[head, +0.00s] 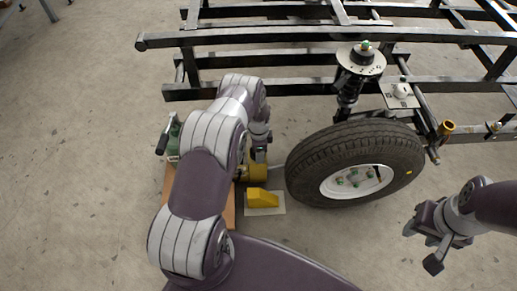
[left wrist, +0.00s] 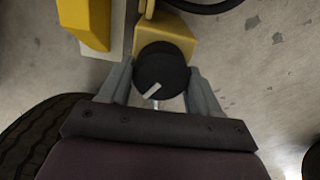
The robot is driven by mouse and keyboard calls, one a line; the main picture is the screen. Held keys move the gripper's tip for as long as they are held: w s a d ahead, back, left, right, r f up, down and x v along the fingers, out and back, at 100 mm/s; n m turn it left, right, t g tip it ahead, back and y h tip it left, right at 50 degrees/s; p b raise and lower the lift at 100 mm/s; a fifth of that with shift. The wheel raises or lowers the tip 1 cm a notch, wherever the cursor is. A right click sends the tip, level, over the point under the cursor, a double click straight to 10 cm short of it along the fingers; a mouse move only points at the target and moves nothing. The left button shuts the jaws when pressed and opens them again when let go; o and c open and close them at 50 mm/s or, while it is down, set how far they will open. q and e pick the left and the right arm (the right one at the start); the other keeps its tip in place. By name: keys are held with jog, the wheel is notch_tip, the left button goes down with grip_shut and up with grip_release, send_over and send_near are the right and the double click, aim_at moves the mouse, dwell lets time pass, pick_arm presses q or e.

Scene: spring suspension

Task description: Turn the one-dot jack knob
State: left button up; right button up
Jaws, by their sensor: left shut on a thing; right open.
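A round black knob (left wrist: 162,68) with a pale pointer mark shows in the left wrist view, on a yellow jack body (left wrist: 168,32). No dots on it can be made out. My left gripper (left wrist: 160,76) has a grey finger on each side of the knob and is shut on it. In the head view my left gripper (head: 260,144) reaches down at the yellow jack (head: 252,173), left of the tyre; my arm hides part of the jack, and the knob cannot be made out there. My right gripper (head: 436,240) is open and empty at the lower right.
A big black tyre (head: 330,150) with a white rim stands right of the jack. A yellow wedge (head: 262,198) lies on a pale plate in front. A black steel frame (head: 300,38) with a spring strut (head: 348,88) spans the back.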

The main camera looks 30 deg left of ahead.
pick_arm(q)
jog(key=m, duration=0.6)
jog(key=shift+p, duration=0.3)
jog(key=m, duration=0.6)
jog(key=shift+s, duration=0.2)
jog(key=shift+d+m, duration=0.1)
jog(key=shift+m, duration=0.3)
jog(key=o, duration=1)
jog(key=shift+r, duration=0.1)
notch_tip(320, 180, up, 12)
jog(key=p, duration=0.7)
jog(key=shift+r, duration=0.2)
